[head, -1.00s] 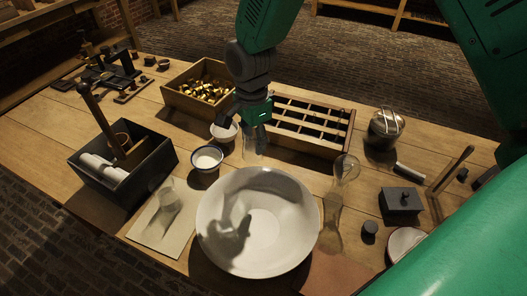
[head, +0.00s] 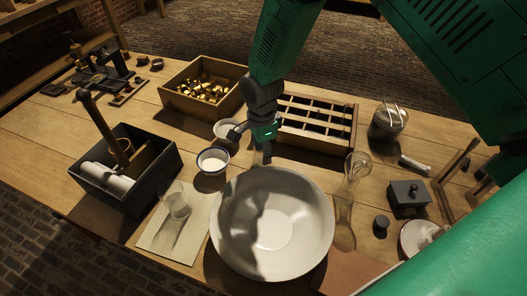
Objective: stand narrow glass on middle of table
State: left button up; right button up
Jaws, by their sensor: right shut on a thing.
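My right gripper (head: 253,143) hangs from the top of the head view, behind the far rim of the large white bowl and beside the small cups. Its jaws are shut on what seems to be a clear narrow glass, very hard to make out between the fingers. I cannot tell whether its base touches the table (head: 150,125). Another clear glass (head: 176,205) stands on a pale sheet at the left front. My left gripper is not in view.
The white bowl (head: 318,225) fills the front middle. Two small cups (head: 213,162) stand left of the gripper. A divided wooden tray (head: 355,125) and a box of brass pieces (head: 165,97) stand behind. A clear glass vessel (head: 345,205) is right of the bowl.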

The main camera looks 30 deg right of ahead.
jog(key=shift+w+a+f, duration=0.1)
jog(key=shift+a+f, duration=0.1)
jog(key=shift+f, duration=0.1)
jog(key=shift+d+f, duration=0.15)
jog(key=shift+d, duration=0.35)
jog(key=o, duration=1.3)
jog(key=shift+d+f, duration=0.1)
jog(key=shift+d, duration=0.2)
jog(key=shift+c, duration=0.2)
jog(key=shift+o, duration=0.3)
jog(key=shift+d, duration=0.3)
jog(key=shift+a, duration=0.4)
jog(key=r, duration=0.2)
jog(key=a+r, duration=0.1)
jog(key=shift+r, duration=0.35)
jog(key=r, duration=0.2)
jog(key=d+r, duration=0.1)
jog(key=r, duration=0.5)
jog(key=shift+d, duration=0.2)
jog(key=shift+a+r, duration=0.35)
jog(key=shift+a, duration=0.15)
